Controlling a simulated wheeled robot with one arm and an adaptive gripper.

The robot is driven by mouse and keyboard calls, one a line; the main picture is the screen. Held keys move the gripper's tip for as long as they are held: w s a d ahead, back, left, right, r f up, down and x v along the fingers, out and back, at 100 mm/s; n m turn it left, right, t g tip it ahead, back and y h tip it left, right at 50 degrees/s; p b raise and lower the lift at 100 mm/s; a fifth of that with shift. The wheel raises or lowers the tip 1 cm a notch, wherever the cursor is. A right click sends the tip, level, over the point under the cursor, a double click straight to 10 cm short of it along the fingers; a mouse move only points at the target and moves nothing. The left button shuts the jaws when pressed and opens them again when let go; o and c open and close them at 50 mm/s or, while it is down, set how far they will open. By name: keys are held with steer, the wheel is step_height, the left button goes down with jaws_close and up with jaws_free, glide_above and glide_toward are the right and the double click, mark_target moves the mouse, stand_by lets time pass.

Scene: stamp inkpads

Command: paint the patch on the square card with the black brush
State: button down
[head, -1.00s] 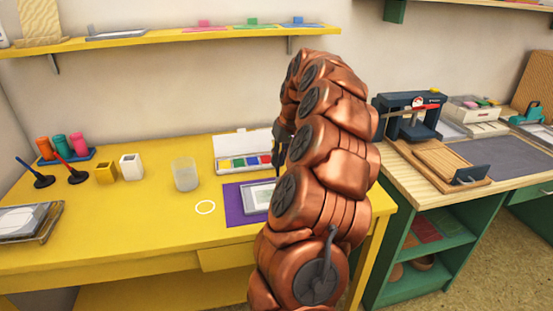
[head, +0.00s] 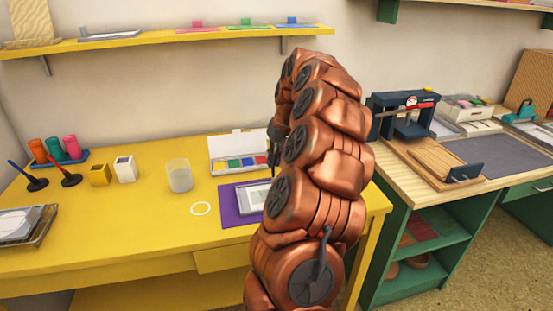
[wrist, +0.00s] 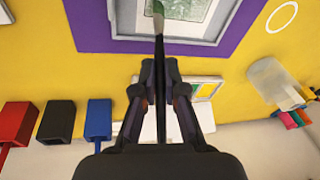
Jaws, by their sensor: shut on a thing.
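My gripper (wrist: 158,75) is shut on a black brush (wrist: 160,100), which stands between its two fingers. The brush's bristle end (wrist: 158,14) points to the top of the wrist view and overlaps the lower part of the square card (wrist: 185,12). I cannot tell whether it touches the card. The card has a pale border and a grey-green printed area. It lies in a grey frame (wrist: 110,20) on a purple mat (wrist: 75,15). In the head view my arm hides part of the mat (head: 231,210) and most of the gripper.
An open paint box (head: 212,163) with several colours stands behind the mat. Red (wrist: 18,125), black (wrist: 56,120) and blue (wrist: 98,118) holders show in the wrist view.

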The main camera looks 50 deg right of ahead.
steer(key=shift+w+a, duration=0.1)
steer(key=shift+a, duration=0.05)
steer(key=shift+w+a, duration=0.3)
steer(key=shift+a, duration=0.05)
steer(key=w+p+v, duration=0.1)
steer(key=p+v, duration=0.1)
steer(key=v, duration=0.4)
steer(key=shift+w+a+r+p, duration=0.15)
steer(key=shift+a+r+p, duration=0.05)
steer(key=shift+r+p, duration=0.2)
stand_by(0.3)
stand_by(0.6)
